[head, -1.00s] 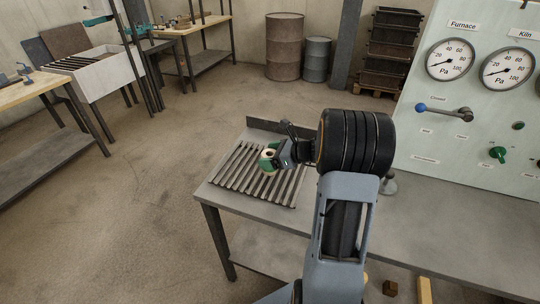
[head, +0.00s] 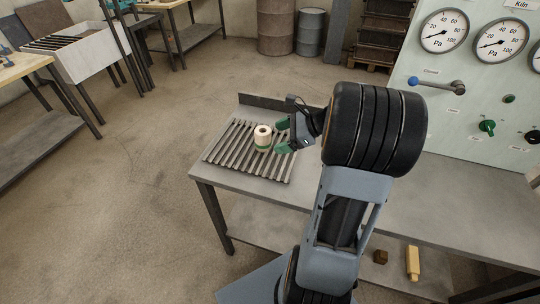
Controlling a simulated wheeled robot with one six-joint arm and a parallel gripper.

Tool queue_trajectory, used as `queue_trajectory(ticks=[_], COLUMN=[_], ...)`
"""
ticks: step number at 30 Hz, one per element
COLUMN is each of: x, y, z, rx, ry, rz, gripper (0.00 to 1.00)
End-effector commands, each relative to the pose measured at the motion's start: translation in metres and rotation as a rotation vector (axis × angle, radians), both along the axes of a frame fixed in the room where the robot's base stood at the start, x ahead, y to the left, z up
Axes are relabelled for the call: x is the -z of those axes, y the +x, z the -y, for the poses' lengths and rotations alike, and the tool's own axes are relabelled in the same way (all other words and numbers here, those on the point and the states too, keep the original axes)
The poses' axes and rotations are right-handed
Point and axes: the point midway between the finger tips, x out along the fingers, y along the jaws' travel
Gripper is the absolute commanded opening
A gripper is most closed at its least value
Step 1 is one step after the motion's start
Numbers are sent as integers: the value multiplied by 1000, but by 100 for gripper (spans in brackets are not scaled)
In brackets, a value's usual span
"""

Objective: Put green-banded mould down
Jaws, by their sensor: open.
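The green-banded mould (head: 262,136) is a small cream cylinder with a dark hole in its top and a green band low on its side. It stands upright on the slatted metal rack (head: 222,148) at the left end of the grey table. My gripper (head: 281,137) is open, just right of the mould, with its green-tipped fingers pointing left at it. The fingers appear clear of the mould, with a small gap.
A grey table (head: 435,200) runs right from the rack, mostly bare. Behind it stands a pale panel (head: 468,95) with gauges, a blue-knobbed lever and a green knob. A dark block (head: 380,257) and a yellowish piece (head: 413,263) lie on the lower shelf.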

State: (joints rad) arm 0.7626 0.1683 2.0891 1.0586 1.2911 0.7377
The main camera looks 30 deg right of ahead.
Motion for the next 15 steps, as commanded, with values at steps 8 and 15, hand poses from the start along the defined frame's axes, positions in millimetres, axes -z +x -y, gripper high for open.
queue_trajectory(ticks=[8,15], x=[8,5], y=[-76,-110], z=[-120,-139], rx=[-960,-1541], ry=[-790,-1228], rz=[239,495], gripper=[82,82])
